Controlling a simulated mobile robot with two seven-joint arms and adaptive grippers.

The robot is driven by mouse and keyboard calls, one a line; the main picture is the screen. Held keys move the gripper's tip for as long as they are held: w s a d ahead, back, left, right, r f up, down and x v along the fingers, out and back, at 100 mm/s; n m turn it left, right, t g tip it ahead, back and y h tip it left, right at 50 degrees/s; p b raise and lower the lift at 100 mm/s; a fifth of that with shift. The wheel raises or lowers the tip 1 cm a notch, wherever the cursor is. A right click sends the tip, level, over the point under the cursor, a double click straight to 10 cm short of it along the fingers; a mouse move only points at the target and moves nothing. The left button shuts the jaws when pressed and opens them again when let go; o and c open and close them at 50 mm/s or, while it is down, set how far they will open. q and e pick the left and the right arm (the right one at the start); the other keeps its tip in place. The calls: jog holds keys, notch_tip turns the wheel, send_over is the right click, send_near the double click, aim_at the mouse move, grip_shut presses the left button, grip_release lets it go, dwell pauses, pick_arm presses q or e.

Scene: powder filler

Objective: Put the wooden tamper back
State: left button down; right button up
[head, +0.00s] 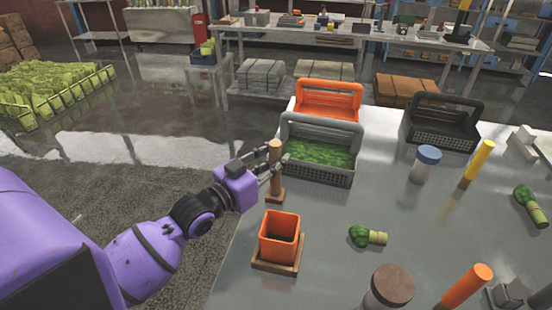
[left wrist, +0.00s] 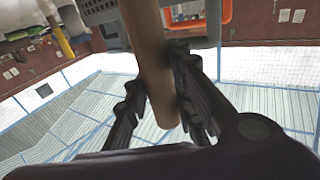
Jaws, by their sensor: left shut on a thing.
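The wooden tamper (head: 275,178) is an upright light-brown cylinder near the left edge of the metal table. My left gripper (head: 272,158) is shut around its upper part, coming in from the left. A small square wooden base (head: 275,195) is at the tamper's lower end; I cannot tell whether the tamper touches it or is part of it. In the left wrist view the wooden shaft (left wrist: 150,60) runs between the dark fingers (left wrist: 160,95). My right gripper is not in view.
An orange square cup (head: 280,238) on a wooden tray stands in front of the tamper. A grey basket with green leaves (head: 318,155) is close to its right. The table (head: 330,205) between is clear.

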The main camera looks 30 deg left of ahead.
pick_arm(q)
jog(key=c, duration=1.5)
grip_release()
jog(key=shift+f, duration=0.1)
jog(key=shift+r, duration=0.2)
jog(key=b+v, duration=0.1)
jog(key=v, duration=1.1)
jog(key=shift+f, duration=0.1)
